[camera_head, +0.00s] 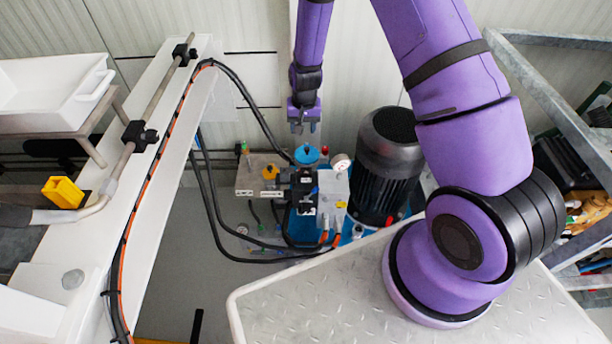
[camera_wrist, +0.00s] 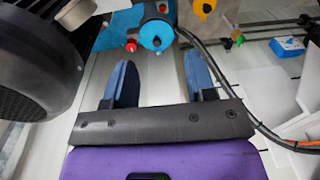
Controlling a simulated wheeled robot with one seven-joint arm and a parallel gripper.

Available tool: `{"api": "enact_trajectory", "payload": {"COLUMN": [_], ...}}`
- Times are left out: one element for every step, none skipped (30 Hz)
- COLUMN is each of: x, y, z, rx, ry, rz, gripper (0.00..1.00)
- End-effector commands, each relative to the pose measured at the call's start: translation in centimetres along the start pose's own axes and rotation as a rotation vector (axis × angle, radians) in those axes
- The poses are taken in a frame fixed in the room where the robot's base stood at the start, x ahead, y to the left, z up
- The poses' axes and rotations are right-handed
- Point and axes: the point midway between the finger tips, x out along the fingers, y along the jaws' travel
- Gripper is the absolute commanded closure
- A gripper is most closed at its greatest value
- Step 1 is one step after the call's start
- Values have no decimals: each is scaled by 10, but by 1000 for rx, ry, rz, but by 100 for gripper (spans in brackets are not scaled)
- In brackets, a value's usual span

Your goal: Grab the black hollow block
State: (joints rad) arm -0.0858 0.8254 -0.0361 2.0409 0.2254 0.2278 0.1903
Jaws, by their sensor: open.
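I cannot tell for certain which black part is the black hollow block. One candidate is the black block (camera_head: 303,190) on the pump unit in the middle of the head view, among fittings and hoses. Black clamp blocks (camera_head: 140,136) also sit on the pipe at the left. My gripper (camera_head: 304,122) points down above the pump unit, just above a blue round cap (camera_head: 307,154). In the wrist view, my gripper (camera_wrist: 160,65) has its two blue-grey fingers apart with nothing between them. The blue cap (camera_wrist: 156,34) lies beyond the fingertips.
A large dark motor (camera_head: 385,165) stands right of the pump unit and shows at left in the wrist view (camera_wrist: 40,60). Black hoses (camera_head: 215,190) loop along the left. A yellow hollow block (camera_head: 63,192) and white tray (camera_head: 55,90) are far left. A cluttered shelf (camera_head: 590,130) stands right.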

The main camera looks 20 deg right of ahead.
Motion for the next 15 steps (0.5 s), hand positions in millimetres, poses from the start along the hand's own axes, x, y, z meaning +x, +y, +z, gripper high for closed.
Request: {"api": "enact_trajectory", "payload": {"x": [21, 30, 42, 51, 59, 68, 74, 80, 85, 89, 92, 95, 97, 100, 103], "y": [2, 3, 4, 5, 6, 7, 8, 9, 10, 10, 10, 11, 11, 12, 12], "z": [4, 5, 6, 8, 9, 11, 12, 13, 14, 15, 16, 16, 17, 17, 18], "rx": [8, 13, 18, 22, 25, 29, 32, 34, 37, 38, 40, 41, 42, 43, 43], "ry": [-13, -16, -21, -24, -26, -31, -33, -34, -35, -36, -37, -38, -39, -40, -41], "rz": [10, 14, 19, 23, 27, 31, 34, 36, 39, 41, 42, 43, 44, 45, 45], "gripper": [49, 49, 49, 49, 49, 49, 49, 49, 49, 49, 49, 49, 49, 49, 49]}}
